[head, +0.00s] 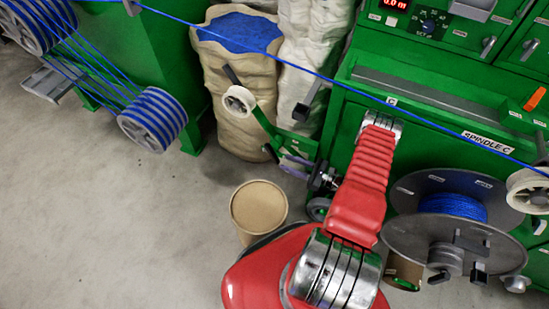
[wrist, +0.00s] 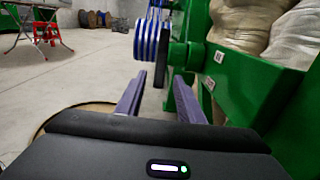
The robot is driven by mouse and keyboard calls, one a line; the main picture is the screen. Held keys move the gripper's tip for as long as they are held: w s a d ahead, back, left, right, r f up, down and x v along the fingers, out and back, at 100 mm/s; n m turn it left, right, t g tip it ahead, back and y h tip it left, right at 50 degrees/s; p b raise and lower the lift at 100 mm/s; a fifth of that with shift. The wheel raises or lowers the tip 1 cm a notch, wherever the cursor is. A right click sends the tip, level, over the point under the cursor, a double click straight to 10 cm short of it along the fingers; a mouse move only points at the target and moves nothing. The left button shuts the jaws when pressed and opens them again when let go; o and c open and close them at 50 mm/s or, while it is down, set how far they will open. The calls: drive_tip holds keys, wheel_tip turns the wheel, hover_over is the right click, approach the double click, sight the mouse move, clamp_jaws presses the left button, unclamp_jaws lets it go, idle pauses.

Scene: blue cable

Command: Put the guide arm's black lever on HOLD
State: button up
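The guide arm (head: 263,124) is a slanted green bar with a white pulley (head: 239,100) near its upper end, in front of the sacks. A black grip (head: 232,76) sticks up beyond the pulley, and another dark piece (head: 270,152) shows at the bar's lower end. I cannot tell which is the lever, and no HOLD mark is readable.
A blue cable (head: 330,78) crosses above my arm. A round tan drum (head: 258,206) stands on the floor below my gripper. A green cabinet (head: 430,140) and a cable reel (head: 447,215) are at right. Blue-wound pulleys (head: 153,119) are at left. The floor at left is clear.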

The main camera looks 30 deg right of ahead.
sight(277, 158)
drive_tip(key=shift+x, duration=3.55)
clamp_jaws()
